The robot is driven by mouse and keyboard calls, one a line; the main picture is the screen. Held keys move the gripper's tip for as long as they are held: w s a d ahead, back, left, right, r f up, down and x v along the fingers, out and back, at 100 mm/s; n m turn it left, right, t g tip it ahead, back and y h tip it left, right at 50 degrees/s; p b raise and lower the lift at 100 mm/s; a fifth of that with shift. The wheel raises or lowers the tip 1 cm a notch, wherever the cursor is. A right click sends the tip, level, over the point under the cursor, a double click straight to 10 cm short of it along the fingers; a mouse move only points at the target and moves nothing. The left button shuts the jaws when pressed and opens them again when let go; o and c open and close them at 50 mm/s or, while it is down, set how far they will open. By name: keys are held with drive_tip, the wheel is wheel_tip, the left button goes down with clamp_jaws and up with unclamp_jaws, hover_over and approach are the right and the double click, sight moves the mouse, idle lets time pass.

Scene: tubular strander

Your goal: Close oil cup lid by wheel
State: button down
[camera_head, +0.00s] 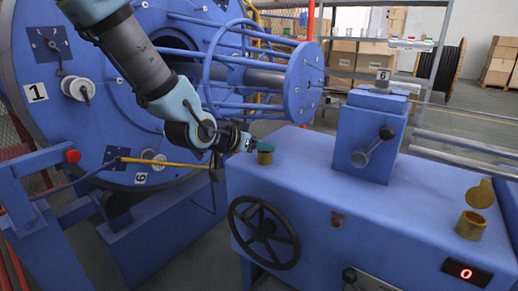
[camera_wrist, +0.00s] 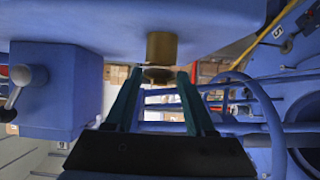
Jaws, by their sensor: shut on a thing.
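The oil cup by the wheel (camera_head: 265,158) is a small brass cup upright on the blue cabinet top, above the black handwheel (camera_head: 264,233). It also shows in the wrist view (camera_wrist: 162,48), which looks upside down. Its dark brownish round lid (camera_wrist: 158,75) is at the cup's mouth, between the fingertips. My gripper (camera_head: 259,146) reaches in from the left at the cup's top. In the wrist view its two green fingers (camera_wrist: 159,79) are apart, one on each side of the lid, shut on it. In the head view a green finger hides the lid; whether it sits fully down I cannot tell.
A second brass oil cup (camera_head: 471,225) stands at the right with its lid (camera_head: 480,194) raised. A blue block with a lever (camera_head: 365,138) rises right of the first cup. The strander's caged rotor (camera_head: 300,85) is behind.

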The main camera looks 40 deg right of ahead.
drive_tip(key=shift+c, duration=1.2)
unclamp_jaws()
drive_tip(key=v, duration=1)
drive_tip(key=shift+a+r+p, duration=0.2)
drive_tip(key=shift+a+p, duration=0.15)
drive_tip(key=shift+p, duration=0.1)
